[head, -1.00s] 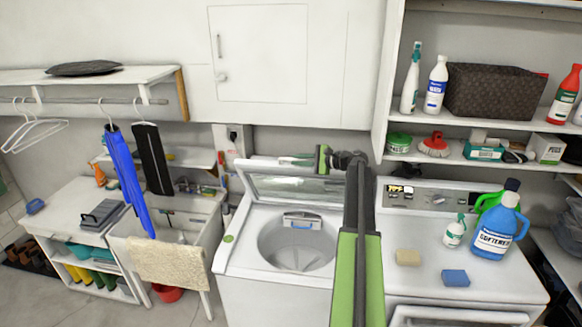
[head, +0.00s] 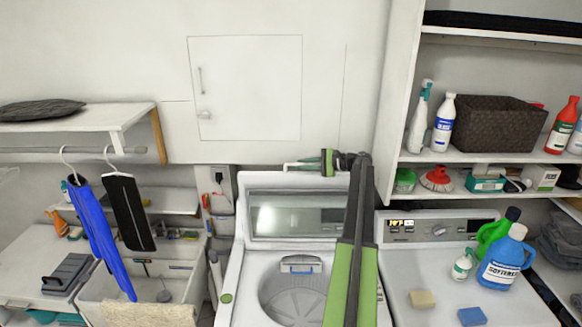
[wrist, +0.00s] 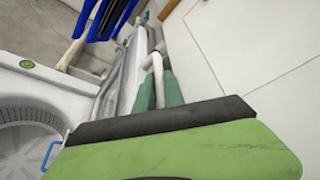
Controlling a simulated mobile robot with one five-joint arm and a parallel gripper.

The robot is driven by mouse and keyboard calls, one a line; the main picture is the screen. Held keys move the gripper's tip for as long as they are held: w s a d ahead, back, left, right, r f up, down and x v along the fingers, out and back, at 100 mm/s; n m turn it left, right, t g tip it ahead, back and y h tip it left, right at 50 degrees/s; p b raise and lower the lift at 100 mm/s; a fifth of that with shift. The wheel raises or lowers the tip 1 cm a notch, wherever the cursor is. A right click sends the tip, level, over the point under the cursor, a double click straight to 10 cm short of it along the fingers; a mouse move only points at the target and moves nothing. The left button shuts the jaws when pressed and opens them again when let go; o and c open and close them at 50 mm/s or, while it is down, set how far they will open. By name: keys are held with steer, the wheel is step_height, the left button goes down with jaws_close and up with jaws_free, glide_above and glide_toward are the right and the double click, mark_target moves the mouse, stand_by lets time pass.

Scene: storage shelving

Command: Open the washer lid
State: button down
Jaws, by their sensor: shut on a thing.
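The washer (head: 232,285) stands at the lower middle of the head view, its round drum (head: 295,297) in the open. Its white lid with a dark window (head: 290,215) stands raised, close to upright, at the back of the opening. My gripper (head: 308,164) is at the lid's top edge and is shut on it. In the wrist view the fingers (wrist: 158,92) close around a white edge, with the lid (wrist: 124,75) running away behind them. The exact contact is small and partly hidden by my gripper's green body. My arm hides the right side of the washer.
A dryer (head: 470,295) with a detergent jug (head: 505,262), sponges and a spray bottle stands to the right, under shelves. A wall cabinet (head: 245,88) is behind and above the lid. Hanging clothes (head: 100,235) and a sink (head: 95,290) are to the left.

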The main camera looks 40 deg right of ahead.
steer(key=shift+d, duration=0.3)
steer(key=c, duration=1.9)
jaws_free()
steer(key=shift+o, duration=0.9)
steer(key=shift+s+d, duration=0.1)
steer(key=shift+s, duration=0.05)
